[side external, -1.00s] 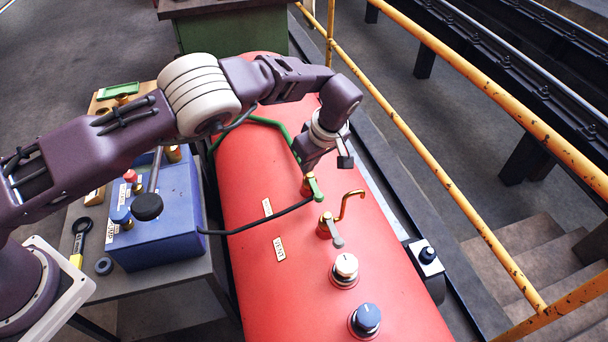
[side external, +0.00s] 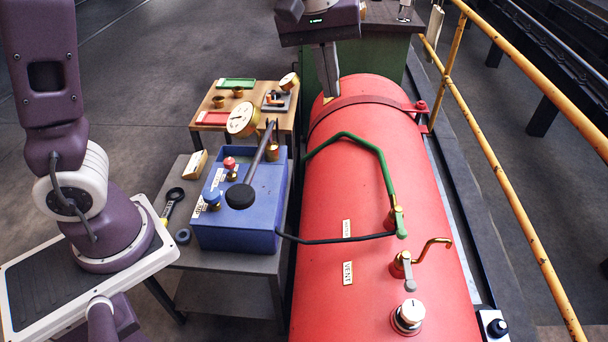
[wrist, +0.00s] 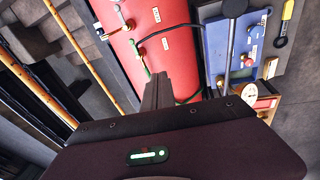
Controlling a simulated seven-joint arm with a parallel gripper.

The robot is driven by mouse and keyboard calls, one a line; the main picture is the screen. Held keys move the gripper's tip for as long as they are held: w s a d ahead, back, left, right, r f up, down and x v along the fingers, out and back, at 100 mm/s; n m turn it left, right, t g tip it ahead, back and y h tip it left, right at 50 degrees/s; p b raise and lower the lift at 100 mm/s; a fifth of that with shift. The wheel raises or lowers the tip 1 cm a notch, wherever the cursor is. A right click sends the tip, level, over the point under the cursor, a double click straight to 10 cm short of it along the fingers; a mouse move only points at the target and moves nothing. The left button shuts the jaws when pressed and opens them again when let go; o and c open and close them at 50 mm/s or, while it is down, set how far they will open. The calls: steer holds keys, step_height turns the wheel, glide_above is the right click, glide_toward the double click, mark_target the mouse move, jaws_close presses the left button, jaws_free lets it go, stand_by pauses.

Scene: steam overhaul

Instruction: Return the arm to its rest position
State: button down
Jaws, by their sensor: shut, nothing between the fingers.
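My gripper (side external: 326,72) is shut and empty, raised above the far end of the red boiler (side external: 345,285) in the side external view. Its closed fingers point down and touch nothing that I can make out. In the wrist view my gripper (wrist: 158,82) shows as a closed pair of grey fingers, with the red boiler (wrist: 160,18) beyond. My arm's base and lower links stand at the left of the side view; the links joining them to the gripper are out of frame at the top.
A blue pump box (side external: 240,225) with a black-knobbed lever stands on a grey table (side external: 250,291). A wooden bench (side external: 208,100) holds gauges and trays. The green pipe (side external: 345,137) and brass spout (side external: 433,242) rise from the boiler. A yellow railing (side external: 500,185) runs along the right.

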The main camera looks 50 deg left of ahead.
steer(key=s+a+m+t, duration=0.1)
steer(key=s+m, duration=0.3)
steer(key=s, duration=0.8)
steer(key=s+a+m+t, duration=0.2)
steer(key=s+m, duration=0.2)
steer(key=s, duration=0.7)
steer(key=shift+s+a+r+y, duration=0.25)
steer(key=shift+s+a+y, duration=0.05)
steer(key=shift+s, duration=0.05)
